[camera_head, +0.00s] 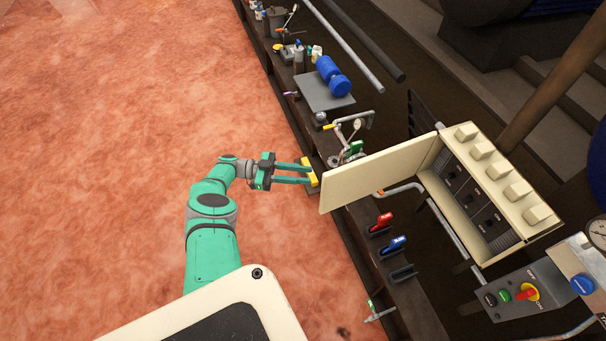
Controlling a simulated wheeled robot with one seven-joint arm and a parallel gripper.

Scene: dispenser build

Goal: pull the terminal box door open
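The terminal box (505,187) is a cream box at the right with several square knobs along its top. Its cream door (380,176) stands swung out to the left, and dark switch panels show inside the box. My gripper (307,173) is left of the door's free edge and points right. Its two green fingers are apart with a gap between them. A small yellow block (312,173) shows at the fingertips; I cannot tell whether they touch it. The fingers look apart from the door.
A dark shelf (421,298) runs below the door, with red (381,223) and blue (393,245) handled tools. A blue motor (333,76) sits further back. A control panel (515,291) with a red switch is at lower right. The reddish floor at left is clear.

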